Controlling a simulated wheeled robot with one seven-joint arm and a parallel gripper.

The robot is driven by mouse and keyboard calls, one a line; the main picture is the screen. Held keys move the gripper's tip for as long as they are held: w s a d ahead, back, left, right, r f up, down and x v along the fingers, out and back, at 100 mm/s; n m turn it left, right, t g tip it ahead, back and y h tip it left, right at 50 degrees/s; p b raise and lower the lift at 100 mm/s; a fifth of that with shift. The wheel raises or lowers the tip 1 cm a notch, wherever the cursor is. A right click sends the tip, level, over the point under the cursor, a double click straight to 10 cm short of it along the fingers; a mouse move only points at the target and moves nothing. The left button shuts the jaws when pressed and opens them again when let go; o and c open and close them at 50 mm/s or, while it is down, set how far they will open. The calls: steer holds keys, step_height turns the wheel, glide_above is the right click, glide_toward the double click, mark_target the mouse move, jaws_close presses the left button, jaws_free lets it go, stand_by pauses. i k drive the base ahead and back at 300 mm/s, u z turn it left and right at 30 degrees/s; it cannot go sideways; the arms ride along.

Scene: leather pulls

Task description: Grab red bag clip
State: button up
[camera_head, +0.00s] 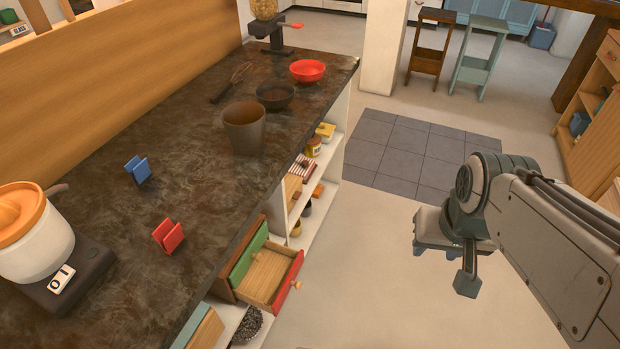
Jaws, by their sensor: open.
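A red bag clip (168,236) stands on the dark stone counter (185,190), fairly near its front edge. A blue clip (137,169) of like shape stands farther back on the counter, up and to the left of the red one. My gripper (443,266) is at the right, out over the floor and well apart from the counter and both clips. It is open, and I see nothing held in it. My arm reaches in from the right edge. The red clip is in plain view.
A white and orange juicer (30,235) stands left of the clips. A grey-brown pot (245,128), dark bowl (275,96) and red bowl (307,71) stand farther along. An open drawer (268,275) juts out below the counter's front edge. Counter around the red clip is clear.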

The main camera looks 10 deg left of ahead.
mark_target(161, 231)
steer(key=u, duration=1.95)
steer(key=k, duration=1.15)
steer(key=z, duration=1.1)
steer(key=i, duration=1.7)
steer(key=u, duration=0.65)
